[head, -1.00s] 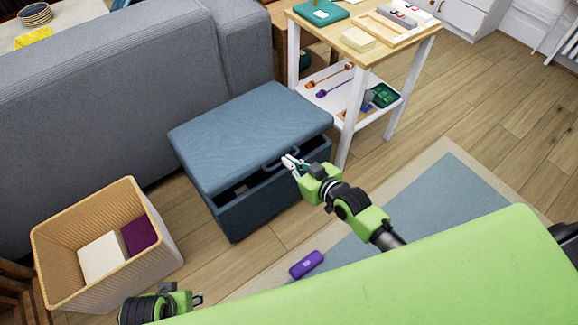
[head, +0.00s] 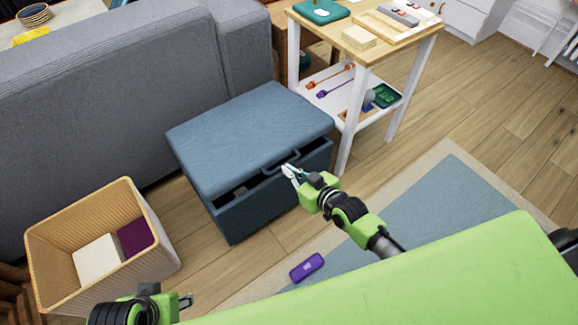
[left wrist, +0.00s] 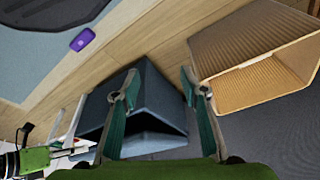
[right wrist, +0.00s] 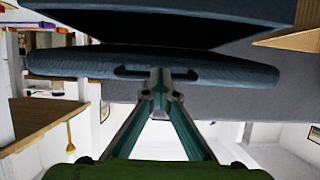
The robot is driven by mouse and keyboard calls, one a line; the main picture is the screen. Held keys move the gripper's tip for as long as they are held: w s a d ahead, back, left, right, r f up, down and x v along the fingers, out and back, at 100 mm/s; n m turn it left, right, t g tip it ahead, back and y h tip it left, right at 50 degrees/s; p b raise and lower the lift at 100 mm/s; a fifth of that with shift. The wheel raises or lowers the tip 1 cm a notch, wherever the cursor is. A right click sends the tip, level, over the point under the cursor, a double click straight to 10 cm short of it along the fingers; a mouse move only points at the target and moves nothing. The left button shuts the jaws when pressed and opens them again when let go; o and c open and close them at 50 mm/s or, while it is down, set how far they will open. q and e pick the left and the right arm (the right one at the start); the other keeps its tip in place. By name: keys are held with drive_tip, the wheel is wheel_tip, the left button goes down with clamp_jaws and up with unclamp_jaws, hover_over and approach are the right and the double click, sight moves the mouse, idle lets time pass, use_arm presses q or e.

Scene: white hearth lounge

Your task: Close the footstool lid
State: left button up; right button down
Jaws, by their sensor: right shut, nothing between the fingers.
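The blue-grey footstool (head: 245,212) stands against the sofa. Its padded lid (head: 248,130) is tilted slightly up, with a dark narrow gap along the front edge. A loop handle (head: 281,160) sits on the lid's front edge. My right gripper (head: 289,172) is shut and empty, with its tips just in front of the handle. In the right wrist view the shut tips (right wrist: 160,74) overlap the handle; I cannot tell whether they touch. My left gripper (left wrist: 160,85) is open and empty, low near the basket; the footstool (left wrist: 150,95) shows between its fingers.
A wicker basket (head: 165,255) with white and purple items stands left of the footstool. A wooden-topped shelf table (head: 365,65) stands close behind right. The rug (head: 440,200) at right is mostly clear.

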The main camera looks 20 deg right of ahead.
use_arm(q)
drive_tip(key=w+d+r+t+h+b, duration=0.2)
drive_tip(key=w+d+r+t+b, duration=0.2)
drive_tip(key=w+r+t, duration=0.4)
drive_tip(key=w+r, duration=0.1)
drive_tip(key=w, duration=0.5)
drive_tip(key=shift+d+r, duration=0.35)
drive_tip(key=shift+r, duration=0.05)
use_arm(e)
wheel_tip(320, 180, down, 8)
drive_tip(key=shift+s, duration=0.25)
drive_tip(key=shift+d, duration=0.1)
